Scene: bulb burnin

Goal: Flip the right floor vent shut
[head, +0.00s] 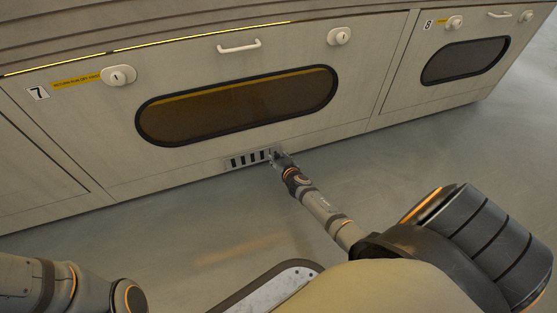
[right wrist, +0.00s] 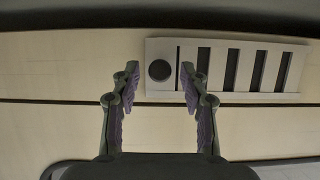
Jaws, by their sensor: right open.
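One floor vent (head: 246,160) shows in the head view, low on the panel under the number 7 window. It is a pale plate with several dark slots between pale slats. In the right wrist view the vent (right wrist: 246,96) has a round dark knob (right wrist: 159,70) at its left end. My right gripper (head: 276,155) is at the vent's right end in the head view. In the right wrist view the right gripper (right wrist: 160,76) is open, its fingers on either side of the knob; contact cannot be told. My left gripper is out of view; only part of its arm shows.
Above the vent are a dark oval window (head: 238,103), a white handle (head: 239,46) and white locks (head: 118,75). Panel 8 with a smaller window (head: 465,61) is to the right. The grey floor (head: 190,240) before the panels is clear.

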